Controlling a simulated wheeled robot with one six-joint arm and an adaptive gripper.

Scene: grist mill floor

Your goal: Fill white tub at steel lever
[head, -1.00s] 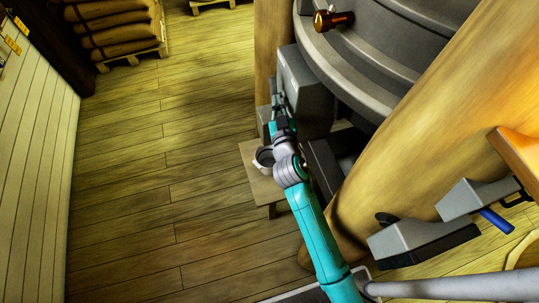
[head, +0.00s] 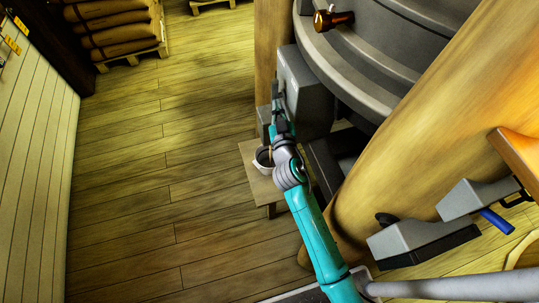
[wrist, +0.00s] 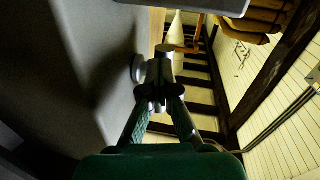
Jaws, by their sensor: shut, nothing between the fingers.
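My gripper (head: 277,108) is shut and empty beside the grey box (head: 305,92) below the large round machine. In the wrist view my fingertips (wrist: 161,92) meet in front of a grey metal piece with a rounded end, seemingly the steel lever (wrist: 165,49). I cannot tell whether they touch it. A light round tub (head: 262,162), seemingly the white tub, stands on a low wooden bench (head: 248,150) below my arm. My wrist hides part of it. Something tan shows inside, but its fill level is unclear.
The round grey machine (head: 375,60) with a brass fitting (head: 333,19) stands on thick wooden posts (head: 415,130). Stacked sacks (head: 115,30) lie on a pallet at the back left. The plank floor (head: 160,170) to the left is clear.

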